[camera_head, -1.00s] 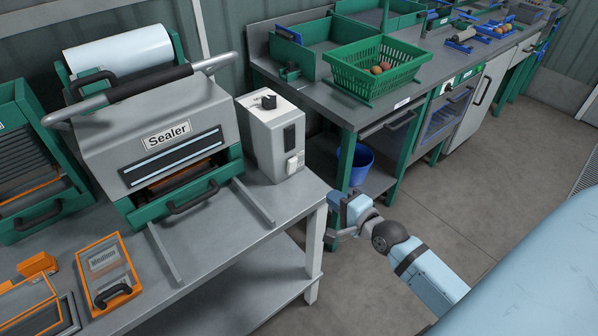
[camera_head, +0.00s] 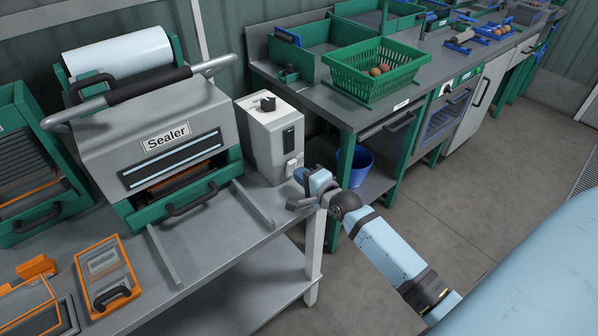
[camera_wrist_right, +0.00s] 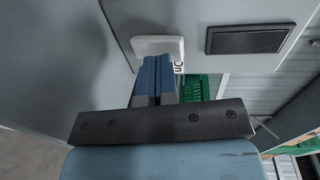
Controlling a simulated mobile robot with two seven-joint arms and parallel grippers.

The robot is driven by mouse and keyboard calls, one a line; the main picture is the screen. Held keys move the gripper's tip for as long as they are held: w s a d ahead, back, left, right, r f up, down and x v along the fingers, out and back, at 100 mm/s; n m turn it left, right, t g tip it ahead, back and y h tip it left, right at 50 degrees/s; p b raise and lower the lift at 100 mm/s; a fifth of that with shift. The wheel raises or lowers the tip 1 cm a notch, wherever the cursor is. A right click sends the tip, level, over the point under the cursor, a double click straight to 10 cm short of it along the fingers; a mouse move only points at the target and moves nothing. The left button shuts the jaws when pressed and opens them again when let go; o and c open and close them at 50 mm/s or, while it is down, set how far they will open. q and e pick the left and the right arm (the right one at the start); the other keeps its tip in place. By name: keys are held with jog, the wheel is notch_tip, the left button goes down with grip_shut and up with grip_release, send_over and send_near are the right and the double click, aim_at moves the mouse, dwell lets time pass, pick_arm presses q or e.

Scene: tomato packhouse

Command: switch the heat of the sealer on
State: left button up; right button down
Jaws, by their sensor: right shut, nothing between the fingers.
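The sealer (camera_head: 165,125) stands on a grey bench, with its grey control box (camera_head: 262,140) at its right. The box has a black knob (camera_head: 267,103) on top, a dark panel (camera_head: 289,139) and a small white switch (camera_head: 290,168) low on its front. My right gripper (camera_head: 301,176) is at the bench's right edge, close to the switch. In the right wrist view its blue fingers (camera_wrist_right: 155,72) are shut and empty, pointing at the white switch (camera_wrist_right: 158,46). An "On" label (camera_wrist_right: 178,67) shows beside them. I cannot tell whether they touch the switch. My left gripper is not in view.
An orange-framed "Medium" tray (camera_head: 107,272) lies on the bench at the front left. Behind the gripper stand a green-framed table with a green basket (camera_head: 372,68) and a blue bin (camera_head: 357,166). The floor to the right is free.

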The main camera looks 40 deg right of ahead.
jog(key=shift+w+r, duration=0.15)
jog(key=shift+w, duration=0.5)
